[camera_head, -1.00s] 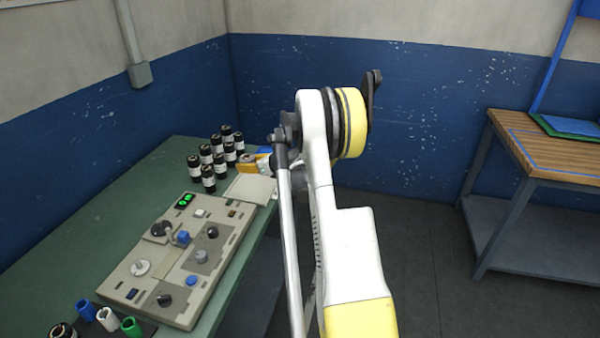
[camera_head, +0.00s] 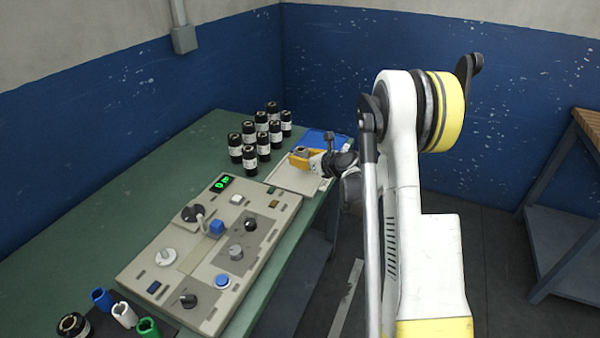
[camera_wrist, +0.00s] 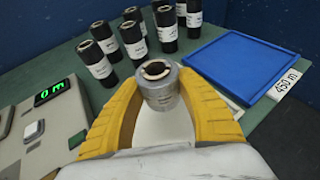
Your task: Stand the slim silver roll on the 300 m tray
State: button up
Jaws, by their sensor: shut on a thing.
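My gripper (camera_wrist: 160,105) has thick yellow fingers, shut on the slim silver roll (camera_wrist: 160,92). The roll is upright, with its hollow core facing up. In the head view my gripper (camera_head: 305,158) is at the far end of the green table, over or beside a pale tray (camera_head: 290,180). A pale surface also shows below the roll in the wrist view. Whether the roll's base touches it is hidden. A blue tray (camera_wrist: 236,50) lies just beyond to the right, with a "450 m" label (camera_wrist: 285,85). No 300 m label is readable.
Several black rolls with white labels (camera_head: 262,135) stand close to the left of the trays. A beige control panel (camera_head: 210,250) with knobs and a green display (camera_wrist: 52,91) lies nearer. Blue, white and green sleeves (camera_head: 124,315) stand at the near end.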

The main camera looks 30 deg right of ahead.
aim_at(299, 174)
jog(key=shift+w+a+f, duration=0.2)
jog(key=shift+w, duration=0.05)
jog(key=shift+f, duration=0.25)
notch_tip(299, 174, down, 4)
jog(key=shift+w+r+b, duration=0.1)
jog(key=shift+r+b, duration=0.05)
jog(key=shift+b, duration=1.05)
jog(key=shift+r, duration=0.1)
jog(key=o, duration=1.2)
jog(key=shift+c, duration=0.2)
